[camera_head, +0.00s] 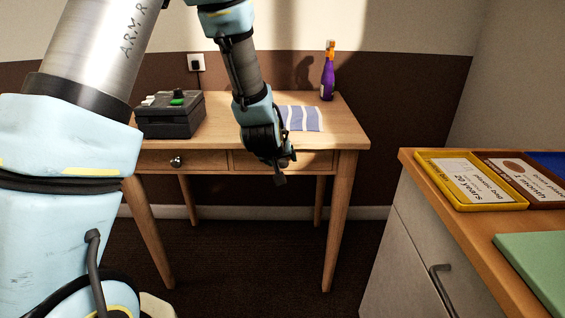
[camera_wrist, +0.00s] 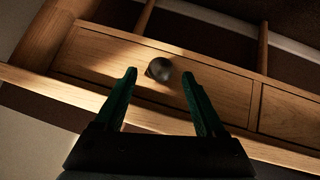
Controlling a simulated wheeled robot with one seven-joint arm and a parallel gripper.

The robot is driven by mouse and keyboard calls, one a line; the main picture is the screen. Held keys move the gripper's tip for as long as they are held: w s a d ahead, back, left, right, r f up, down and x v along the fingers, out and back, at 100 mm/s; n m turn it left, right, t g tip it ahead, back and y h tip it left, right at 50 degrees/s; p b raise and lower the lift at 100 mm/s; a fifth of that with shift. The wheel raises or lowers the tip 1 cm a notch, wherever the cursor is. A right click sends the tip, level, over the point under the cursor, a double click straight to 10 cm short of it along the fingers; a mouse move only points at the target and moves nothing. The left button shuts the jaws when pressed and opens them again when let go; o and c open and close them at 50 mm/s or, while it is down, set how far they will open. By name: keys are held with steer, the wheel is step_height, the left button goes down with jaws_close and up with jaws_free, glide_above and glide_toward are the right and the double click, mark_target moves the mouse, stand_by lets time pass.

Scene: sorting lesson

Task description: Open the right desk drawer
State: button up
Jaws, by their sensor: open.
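The wooden desk (camera_head: 356,136) has two drawers side by side. The right drawer (camera_head: 312,160) looks shut, its front flush with the frame. My gripper (camera_head: 281,170) is in front of it, pointing down towards its front, and mostly hides its knob in the head view. In the wrist view, the right drawer (camera_wrist: 100,53) appears turned round, with its dark round knob (camera_wrist: 158,69) in the middle. There my gripper (camera_wrist: 159,76) is open, with one green finger on each side of the knob in the picture. I see no clear contact; the depth gap is hard to tell.
A black box (camera_head: 170,118) and a striped cloth (camera_head: 301,118) lie on the desk, with a purple bottle (camera_head: 328,76) at the back. The left drawer (camera_head: 205,161) is shut. A cabinet (camera_head: 405,157) with trays stands at the right. Floor before the desk is clear.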

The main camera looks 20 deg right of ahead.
steer(key=shift+x, duration=0.95)
jaws_close()
stand_by(0.8)
